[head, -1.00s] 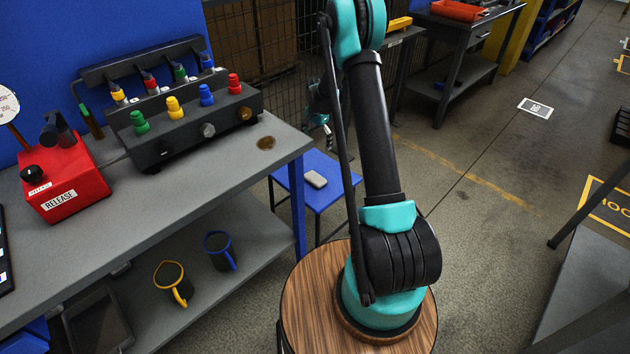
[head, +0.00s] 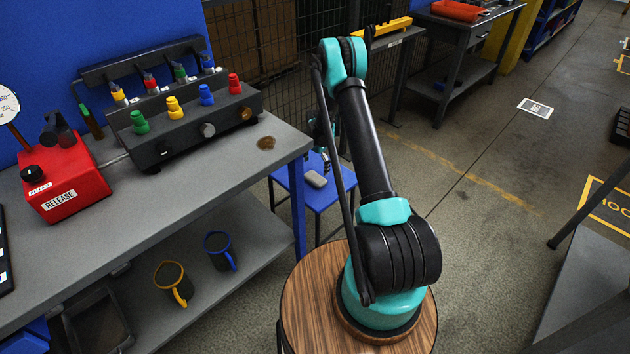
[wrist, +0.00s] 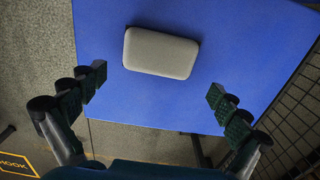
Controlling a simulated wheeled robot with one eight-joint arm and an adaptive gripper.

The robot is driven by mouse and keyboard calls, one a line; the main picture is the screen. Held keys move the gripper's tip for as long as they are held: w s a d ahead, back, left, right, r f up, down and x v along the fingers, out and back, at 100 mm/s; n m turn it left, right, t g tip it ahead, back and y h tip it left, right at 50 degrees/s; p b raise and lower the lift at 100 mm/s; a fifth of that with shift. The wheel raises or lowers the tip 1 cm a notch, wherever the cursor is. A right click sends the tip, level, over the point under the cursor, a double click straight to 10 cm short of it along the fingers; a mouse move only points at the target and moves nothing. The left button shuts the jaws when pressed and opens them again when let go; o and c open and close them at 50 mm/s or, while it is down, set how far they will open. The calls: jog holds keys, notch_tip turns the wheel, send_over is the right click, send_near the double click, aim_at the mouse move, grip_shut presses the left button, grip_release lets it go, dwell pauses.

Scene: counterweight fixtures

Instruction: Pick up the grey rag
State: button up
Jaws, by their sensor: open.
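The grey rag (wrist: 161,53) looks like a rounded grey block and lies flat on the blue stool (wrist: 230,30). In the head view the rag (head: 316,179) shows on the stool top (head: 325,194) beyond the workbench corner. My gripper (wrist: 158,88) is open and empty in the wrist view, its two fingers wide apart. The rag is ahead of the fingertips and between their lines, not touched by either. In the head view my gripper (head: 327,150) is above the stool, partly hidden behind my arm.
The grey workbench (head: 220,160) stands left of the stool, with a control box (head: 190,125) and a red release box (head: 65,180). A wire mesh fence (wrist: 290,115) rises beside the stool.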

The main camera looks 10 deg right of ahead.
aim_at(316, 177)
jog(key=shift+s+f, duration=0.15)
jog(key=shift+f, duration=2.5)
jog(key=c, duration=0.8)
